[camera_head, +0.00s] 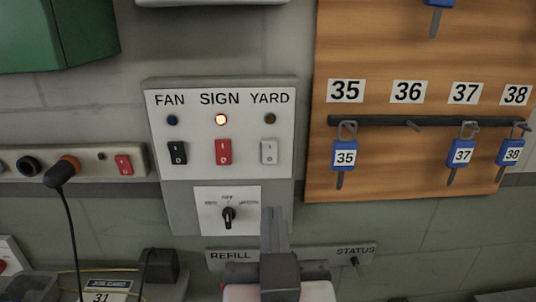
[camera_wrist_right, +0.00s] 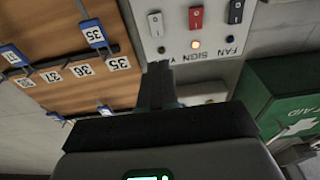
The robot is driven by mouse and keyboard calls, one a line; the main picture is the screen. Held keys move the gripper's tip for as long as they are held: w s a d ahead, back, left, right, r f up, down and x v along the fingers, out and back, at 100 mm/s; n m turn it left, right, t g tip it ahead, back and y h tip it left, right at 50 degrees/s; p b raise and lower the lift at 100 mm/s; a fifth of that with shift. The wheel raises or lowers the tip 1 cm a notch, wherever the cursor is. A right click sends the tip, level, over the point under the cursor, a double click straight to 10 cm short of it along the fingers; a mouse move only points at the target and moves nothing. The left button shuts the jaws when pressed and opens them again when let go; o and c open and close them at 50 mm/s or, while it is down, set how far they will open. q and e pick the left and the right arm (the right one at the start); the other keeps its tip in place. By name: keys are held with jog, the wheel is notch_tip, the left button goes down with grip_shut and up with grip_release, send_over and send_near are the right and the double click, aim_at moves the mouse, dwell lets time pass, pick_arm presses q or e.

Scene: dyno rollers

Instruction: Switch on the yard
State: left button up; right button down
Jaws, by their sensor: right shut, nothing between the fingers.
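A pale switch panel (camera_head: 222,182) on the wall carries three rocker switches under FAN, SIGN and YARD. The white YARD switch (camera_head: 269,151) is on the right, and its lamp (camera_head: 270,119) is dark. The SIGN lamp (camera_head: 221,119) glows orange above a red switch (camera_head: 223,151). My right gripper (camera_head: 273,214) is shut and empty, its tips below the YARD switch in the head view. In the right wrist view its fingers (camera_wrist_right: 158,70) point toward the panel, with the white switch (camera_wrist_right: 156,24) beyond them. Contact cannot be told. My left gripper is out of view.
A rotary knob (camera_head: 228,215) sits below the switches. A wooden key board (camera_head: 410,165) with blue-tagged keys hangs to the right. A green box (camera_head: 75,35) is at upper left. A corded plug (camera_head: 62,172) sits on a strip at left.

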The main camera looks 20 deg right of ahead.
aim_at(270, 146)
jog(key=p+x, duration=0.2)
jog(key=x, duration=1)
jog(key=shift+w+d+r+p, duration=0.2)
jog(key=shift+w+d+p, duration=0.1)
jog(key=shift+p, duration=0.1)
jog(key=shift+w+d, duration=0.1)
jog(key=shift+w, duration=0.45)
jog(key=shift+s, duration=0.1)
jog(key=shift+s, duration=0.1)
